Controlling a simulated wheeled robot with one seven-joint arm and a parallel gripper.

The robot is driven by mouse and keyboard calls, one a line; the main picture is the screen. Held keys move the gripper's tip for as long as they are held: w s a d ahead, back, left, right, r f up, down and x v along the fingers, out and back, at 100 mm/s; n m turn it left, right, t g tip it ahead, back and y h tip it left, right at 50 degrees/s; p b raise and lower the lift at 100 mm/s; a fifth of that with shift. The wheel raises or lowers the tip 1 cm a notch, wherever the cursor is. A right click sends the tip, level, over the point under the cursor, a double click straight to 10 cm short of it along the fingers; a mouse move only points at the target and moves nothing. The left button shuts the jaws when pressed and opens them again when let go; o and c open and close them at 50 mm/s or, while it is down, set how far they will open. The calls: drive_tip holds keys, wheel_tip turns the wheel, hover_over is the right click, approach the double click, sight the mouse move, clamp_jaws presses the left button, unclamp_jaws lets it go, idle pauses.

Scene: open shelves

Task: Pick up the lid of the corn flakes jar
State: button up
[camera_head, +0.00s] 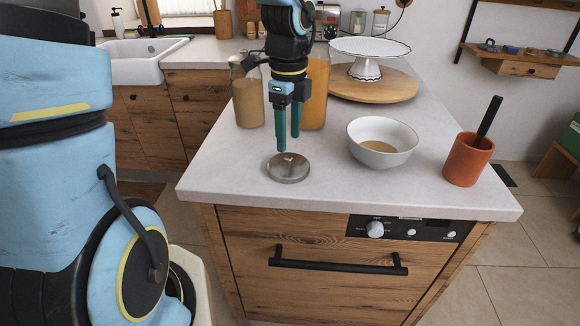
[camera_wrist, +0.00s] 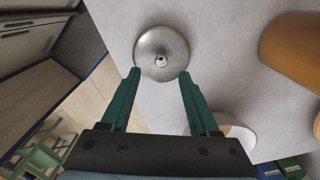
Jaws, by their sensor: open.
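A round silver metal lid (camera_head: 288,168) with a small knob lies flat on the pale countertop (camera_head: 240,165), near its front left part. It also shows in the wrist view (camera_wrist: 162,52), just beyond my fingertips. My gripper (camera_head: 288,143) points down above the lid, its green fingers apart with nothing between them. In the wrist view my gripper (camera_wrist: 160,78) is open and the lid's knob sits between the lines of the two fingers. Two jars stand behind my gripper: one with tan contents (camera_head: 248,100) and one with orange contents (camera_head: 314,92). I cannot read a label on either.
A white bowl (camera_head: 402,155) with tan contents stands right of the lid. An orange-red cup (camera_head: 466,160) with a black handle stands at the right edge. A white cake stand (camera_head: 368,50) rests on a wooden board (camera_head: 400,88) behind. The counter around the lid is clear.

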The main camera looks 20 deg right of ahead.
sight(288, 157)
drive_tip(key=shift+w+f+p, duration=0.15)
drive_tip(key=shift+f+p, duration=0.35)
drive_tip(key=shift+f, duration=2.3)
clamp_jaws()
